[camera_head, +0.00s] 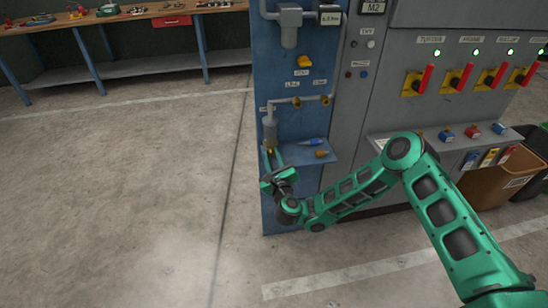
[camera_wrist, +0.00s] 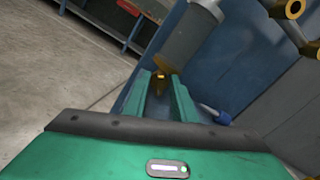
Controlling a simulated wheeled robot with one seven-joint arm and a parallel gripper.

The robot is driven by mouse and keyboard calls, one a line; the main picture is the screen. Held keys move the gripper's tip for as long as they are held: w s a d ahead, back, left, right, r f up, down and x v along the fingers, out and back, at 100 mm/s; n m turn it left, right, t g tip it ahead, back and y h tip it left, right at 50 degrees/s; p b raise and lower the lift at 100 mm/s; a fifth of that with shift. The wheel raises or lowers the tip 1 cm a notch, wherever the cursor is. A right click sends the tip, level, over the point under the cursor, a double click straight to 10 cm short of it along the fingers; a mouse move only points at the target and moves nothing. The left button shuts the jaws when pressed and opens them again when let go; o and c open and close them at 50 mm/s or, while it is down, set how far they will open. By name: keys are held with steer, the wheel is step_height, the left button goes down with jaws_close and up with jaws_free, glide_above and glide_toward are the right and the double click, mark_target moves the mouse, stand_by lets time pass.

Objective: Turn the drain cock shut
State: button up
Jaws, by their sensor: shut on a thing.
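The drain cock (camera_wrist: 160,78) is a small brass piece below a grey cylindrical bowl (camera_wrist: 190,38) in the wrist view. My gripper (camera_wrist: 160,82) reaches up to it with one green finger on each side and is shut on it. In the head view the bowl (camera_head: 270,131) hangs from a grey pipe on the blue panel, and my gripper (camera_head: 271,153) is just under it. Only a little of the cock shows between the fingers, so its turned angle cannot be told.
A small shelf (camera_head: 318,158) with a blue-handled and a brass piece juts out right of my gripper. Brass fittings (camera_head: 297,102) sit on the pipe above it. A yellow knob (camera_head: 305,61) is higher up. The floor to the left is clear.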

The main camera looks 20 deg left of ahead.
steer(key=shift+w+d+n, duration=0.15)
steer(key=shift+w+n, duration=0.05)
steer(key=shift+n, duration=0.2)
steer(key=o, duration=0.7)
steer(key=shift+c, duration=0.2)
steer(key=shift+s, duration=0.1)
